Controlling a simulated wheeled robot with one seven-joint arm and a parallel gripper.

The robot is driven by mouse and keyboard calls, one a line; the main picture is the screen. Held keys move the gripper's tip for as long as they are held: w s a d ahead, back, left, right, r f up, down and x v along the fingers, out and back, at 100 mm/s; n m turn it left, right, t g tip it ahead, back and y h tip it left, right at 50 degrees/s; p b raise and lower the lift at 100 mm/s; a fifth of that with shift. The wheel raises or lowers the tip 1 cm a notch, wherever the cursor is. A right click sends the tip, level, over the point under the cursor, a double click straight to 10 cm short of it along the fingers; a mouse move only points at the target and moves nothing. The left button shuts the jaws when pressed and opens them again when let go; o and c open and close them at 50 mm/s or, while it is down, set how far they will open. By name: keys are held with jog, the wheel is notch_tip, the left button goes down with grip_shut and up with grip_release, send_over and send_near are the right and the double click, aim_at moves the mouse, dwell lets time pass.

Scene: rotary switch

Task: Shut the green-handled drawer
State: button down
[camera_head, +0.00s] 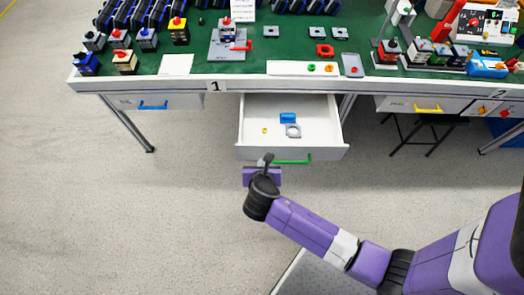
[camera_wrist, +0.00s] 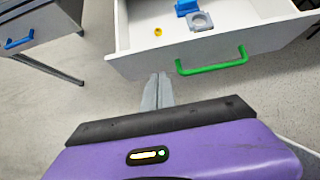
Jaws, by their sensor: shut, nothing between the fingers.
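The drawer (camera_head: 243,152) with the green handle (camera_head: 292,160) stands pulled out under the middle of the workbench. In the wrist view its front panel (camera_wrist: 270,45) and the green handle (camera_wrist: 211,66) show at the top right. A blue part (camera_head: 288,118), a grey ring-shaped part (camera_head: 293,131) and a small yellow piece (camera_head: 265,131) lie inside it. My gripper (camera_head: 267,158) is shut and empty in front of the drawer, left of the handle. In the wrist view my gripper's fingertips (camera_wrist: 158,77) are together, close below the drawer front. I cannot tell whether they touch it.
A drawer with a blue handle (camera_head: 153,105) at the left and one with a yellow handle (camera_head: 428,109) at the right appear shut. The green-topped workbench (camera_head: 205,72) carries several switches and boxes. A metal table leg (camera_head: 128,125) stands at the left. The floor in front is clear.

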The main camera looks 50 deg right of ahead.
aim_at(262, 148)
jog(key=shift+w+d+f+p, duration=0.1)
jog(key=shift+w+d+f, duration=0.1)
jog(key=shift+w+d, duration=0.4)
jog(key=shift+w+d+f+p, duration=0.1)
jog(key=shift+w+d+f, duration=0.1)
jog(key=shift+w+d, duration=0.4)
jog(key=shift+w+d+f+p, duration=0.15)
jog(key=shift+w+d, duration=0.25)
jog(key=shift+d, duration=0.4)
jog(key=shift+d, duration=0.1)
jog(key=w+d, duration=1.3)
jog(key=d, duration=0.3)
jog(key=shift+d, duration=0.2)
jog(key=shift+s, duration=0.1)
